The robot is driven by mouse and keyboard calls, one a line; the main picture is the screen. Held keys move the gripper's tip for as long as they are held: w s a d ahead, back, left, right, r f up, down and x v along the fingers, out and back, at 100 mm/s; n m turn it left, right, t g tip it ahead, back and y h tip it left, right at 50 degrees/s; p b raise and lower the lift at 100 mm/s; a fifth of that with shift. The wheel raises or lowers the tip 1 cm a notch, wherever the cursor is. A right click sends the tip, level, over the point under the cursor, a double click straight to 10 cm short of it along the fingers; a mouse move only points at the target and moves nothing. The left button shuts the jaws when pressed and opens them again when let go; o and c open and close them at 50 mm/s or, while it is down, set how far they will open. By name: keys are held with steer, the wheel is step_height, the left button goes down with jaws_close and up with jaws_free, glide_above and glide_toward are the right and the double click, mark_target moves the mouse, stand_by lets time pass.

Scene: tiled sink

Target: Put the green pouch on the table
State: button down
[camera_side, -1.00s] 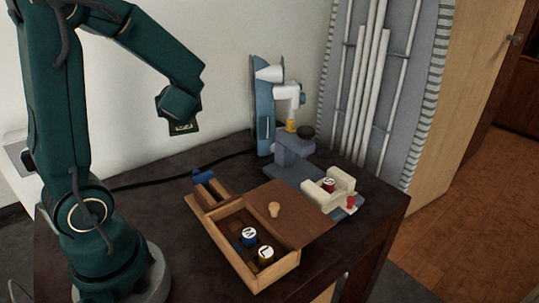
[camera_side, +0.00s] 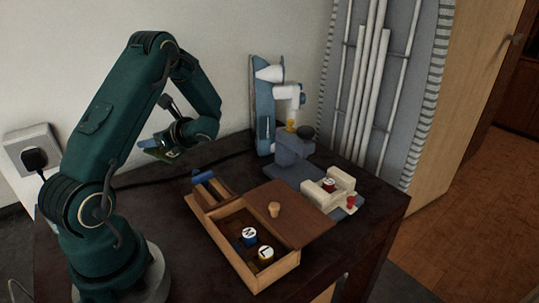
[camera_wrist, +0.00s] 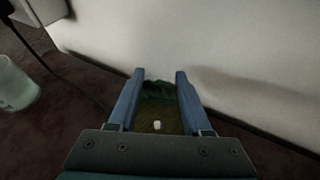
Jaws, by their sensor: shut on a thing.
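My gripper (camera_side: 158,145) is above the left back part of the dark table (camera_side: 130,205) in the side view. It is shut on the green pouch (camera_side: 166,154), which shows as a small dark green, flat shape at its tip. In the wrist view the pouch (camera_wrist: 158,112) lies between the two blue fingers of my gripper (camera_wrist: 159,74), with a small white spot on it. The pouch appears held above the table, apart from it. The fingers hide part of the pouch.
A wooden box (camera_side: 225,246) with a partly open lid holds jars marked M (camera_side: 249,236) and L (camera_side: 265,254). A blue-grey machine (camera_side: 290,150) stands behind. A black cable runs along the wall. A pale round container (camera_wrist: 16,84) is at left in the wrist view.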

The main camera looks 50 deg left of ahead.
glide_above(175, 164)
step_height(175, 164, down, 3)
steer(key=shift+d+r, duration=0.1)
steer(key=shift+r, duration=0.1)
steer(key=shift+f, duration=1.95)
steer(key=shift+f, duration=0.15)
steer(key=shift+c, duration=1.7)
jaws_free()
